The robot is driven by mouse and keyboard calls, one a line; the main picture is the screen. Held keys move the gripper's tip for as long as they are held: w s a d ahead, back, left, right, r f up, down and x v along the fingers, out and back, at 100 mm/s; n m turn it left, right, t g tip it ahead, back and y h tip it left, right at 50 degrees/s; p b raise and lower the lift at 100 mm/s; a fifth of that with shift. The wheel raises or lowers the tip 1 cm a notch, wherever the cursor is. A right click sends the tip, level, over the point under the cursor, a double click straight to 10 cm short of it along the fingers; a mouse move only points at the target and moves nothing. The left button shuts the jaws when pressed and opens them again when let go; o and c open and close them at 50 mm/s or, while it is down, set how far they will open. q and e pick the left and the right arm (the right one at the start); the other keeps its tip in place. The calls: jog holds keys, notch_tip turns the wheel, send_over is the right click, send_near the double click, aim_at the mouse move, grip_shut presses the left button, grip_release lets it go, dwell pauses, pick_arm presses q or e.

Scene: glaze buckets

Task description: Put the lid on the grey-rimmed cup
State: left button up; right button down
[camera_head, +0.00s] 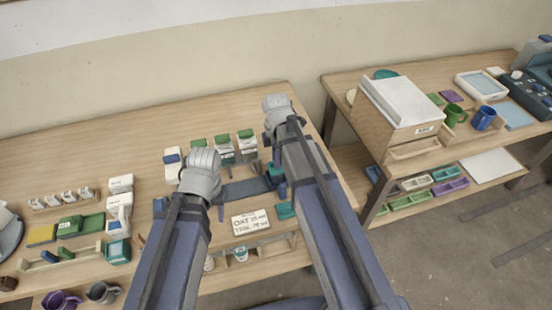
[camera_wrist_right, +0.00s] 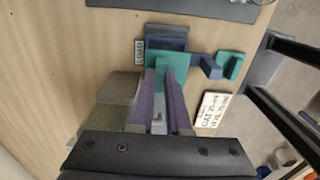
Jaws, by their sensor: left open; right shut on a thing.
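In the right wrist view my right gripper (camera_wrist_right: 162,82) is shut on the upright knob of a teal square piece (camera_wrist_right: 181,64), which looks like a lid. The piece lies against a labelled blue-grey box (camera_wrist_right: 168,38); whether it touches the box is unclear. In the head view the right forearm hides most of this, and a teal piece (camera_head: 277,173) shows beside the arm. My left gripper (camera_head: 221,211) is open, over the table to the left of the white lettered card (camera_head: 251,222). I cannot tell which cup is grey-rimmed; a grey cup (camera_head: 103,292) stands at the bottom left.
A purple cup (camera_head: 62,300) stands beside the grey one. Several green-topped white cartons (camera_head: 247,145) stand behind the grippers. A second table at right holds a white-topped box (camera_head: 398,100), a green mug (camera_head: 455,115) and a blue mug (camera_head: 484,118). Bare wood lies along the back.

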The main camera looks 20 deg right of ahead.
jog(key=shift+f, duration=0.15)
jog(key=c, duration=0.8)
grip_release()
notch_tip(320, 180, up, 7)
jog(key=p, duration=0.7)
jog(key=s+a+m, duration=0.3)
jog(key=s+m, duration=0.2)
jog(key=s+a+m, duration=0.4)
jog(key=s, duration=0.1)
jog(key=s+a+m+h, duration=0.1)
jog(key=s+a+m, duration=0.2)
jog(key=s+m, duration=0.2)
jog(key=shift+a+m, duration=0.25)
jog(key=shift+m, duration=0.05)
